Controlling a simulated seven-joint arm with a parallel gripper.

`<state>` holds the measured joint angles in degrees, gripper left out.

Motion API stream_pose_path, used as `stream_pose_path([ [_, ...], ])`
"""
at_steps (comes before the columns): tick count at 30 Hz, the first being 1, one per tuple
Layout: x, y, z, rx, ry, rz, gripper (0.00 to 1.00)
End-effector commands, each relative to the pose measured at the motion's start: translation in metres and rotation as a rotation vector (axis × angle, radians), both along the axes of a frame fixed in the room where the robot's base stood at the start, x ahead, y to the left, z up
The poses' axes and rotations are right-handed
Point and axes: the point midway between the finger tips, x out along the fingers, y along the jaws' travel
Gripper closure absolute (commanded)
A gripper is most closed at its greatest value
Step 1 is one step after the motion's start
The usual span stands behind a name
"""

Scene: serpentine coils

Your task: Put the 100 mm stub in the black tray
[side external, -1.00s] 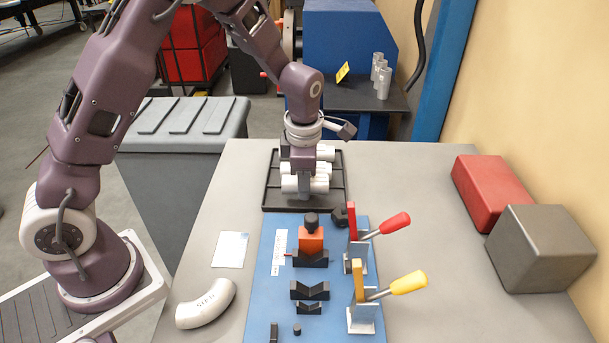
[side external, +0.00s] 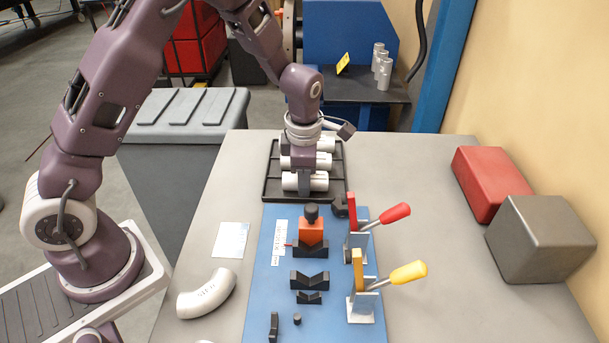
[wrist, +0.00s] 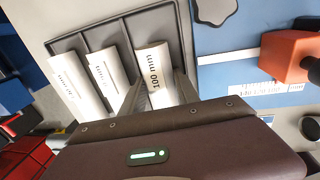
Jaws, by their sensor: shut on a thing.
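The 100 mm stub (wrist: 155,72) is a pale grey tube with its "100 mm" label readable in the wrist view. My gripper (wrist: 158,92) is shut on it, one finger on each side. In the side view my gripper (side external: 304,186) points down and holds the stub (side external: 289,181) level over the near section of the black tray (side external: 267,178). The tray also shows in the wrist view (wrist: 68,44). I cannot tell whether the stub touches the tray floor.
Two other pale tubes (wrist: 75,82) (wrist: 108,76) lie in the tray's other sections. A blue fixture plate (side external: 265,290) with an orange block (side external: 311,232), a red-handled clamp (side external: 393,213) and a yellow-handled clamp (side external: 407,272) stands in front. A pipe elbow (side external: 207,294) lies left.

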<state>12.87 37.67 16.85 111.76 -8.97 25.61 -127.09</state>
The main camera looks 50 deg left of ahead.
Motion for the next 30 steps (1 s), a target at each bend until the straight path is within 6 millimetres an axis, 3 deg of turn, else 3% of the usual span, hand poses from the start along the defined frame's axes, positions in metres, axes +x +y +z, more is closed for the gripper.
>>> stream_pose_path([
  [1, 0.0, 0.0, 0.0, -0.001, -0.001, 0.0, 0.59],
  [4, 0.0, 0.0, 0.0, -0.001, -0.001, 0.0, 0.39],
  [5, 0.0, 0.0, 0.0, 0.0, 0.0, 0.0, 0.37],
  [21, -0.002, -0.002, 0.001, -0.003, 0.006, -0.002, 0.37],
  [25, -0.001, -0.002, 0.019, -0.003, 0.001, -0.002, 0.37],
  [30, 0.0, -0.001, 0.061, 0.0, -0.003, -0.002, 0.37],
])
